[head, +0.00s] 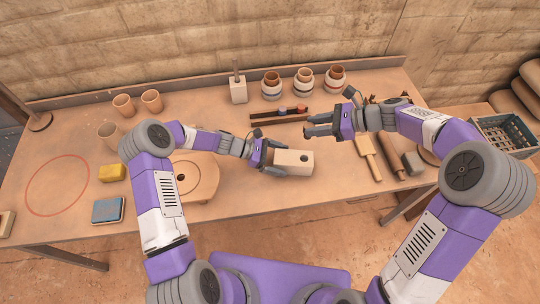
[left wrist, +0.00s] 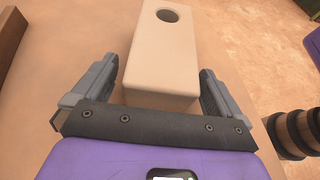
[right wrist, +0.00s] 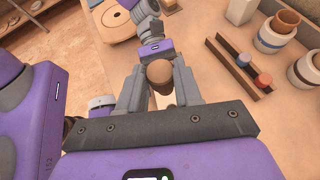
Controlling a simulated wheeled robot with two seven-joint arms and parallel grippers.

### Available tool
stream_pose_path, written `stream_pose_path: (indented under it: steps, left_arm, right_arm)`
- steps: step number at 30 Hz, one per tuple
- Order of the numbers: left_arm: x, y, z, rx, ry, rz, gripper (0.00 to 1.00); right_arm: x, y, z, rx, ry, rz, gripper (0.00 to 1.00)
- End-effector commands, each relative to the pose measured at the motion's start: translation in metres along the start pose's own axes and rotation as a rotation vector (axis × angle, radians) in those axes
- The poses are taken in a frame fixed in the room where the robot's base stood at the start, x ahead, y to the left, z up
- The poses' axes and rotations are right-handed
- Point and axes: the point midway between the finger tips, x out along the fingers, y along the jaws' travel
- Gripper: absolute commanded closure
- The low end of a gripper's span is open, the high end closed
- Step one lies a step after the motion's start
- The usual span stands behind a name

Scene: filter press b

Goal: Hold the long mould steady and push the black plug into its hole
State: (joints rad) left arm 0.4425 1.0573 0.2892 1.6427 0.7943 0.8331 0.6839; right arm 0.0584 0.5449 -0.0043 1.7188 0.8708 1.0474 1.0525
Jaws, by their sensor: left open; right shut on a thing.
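The long cream mould (head: 293,158) lies on the table, with a dark round hole (head: 307,158) in its top near the right end. In the left wrist view the mould (left wrist: 160,60) runs away from me, its hole (left wrist: 168,15) at the far end. My left gripper (head: 268,158) is open, its fingers on either side of the mould's near end, with a visible gap at the left finger. My right gripper (head: 311,125) is above and behind the mould.
A dark rack (head: 265,116) with a blue and a red piece stands behind the mould. Several jars (head: 304,81) stand at the back.

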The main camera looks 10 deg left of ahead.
Motion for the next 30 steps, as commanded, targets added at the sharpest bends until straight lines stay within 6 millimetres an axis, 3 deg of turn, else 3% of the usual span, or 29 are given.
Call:
stream_pose_path:
  steps: [11, 26, 30]
  left_arm:
    - [0.0052, 0.0001, 0.0001, 0.000, 0.000, 0.000, 0.02]
    - [0.0047, 0.0001, 0.0001, 0.000, 0.000, 0.000, 0.78]
    - [0.0047, 0.0001, 0.0000, -0.001, 0.000, 0.000, 0.79]
  right_arm:
    - [0.0001, 0.0001, 0.0001, 0.000, 0.000, 0.000, 0.95]
    - [0.0000, 0.0001, 0.0001, 0.000, 0.000, 0.000, 0.95]
    - [0.0039, 0.0003, -0.0089, 0.013, -0.005, -0.019, 0.95]
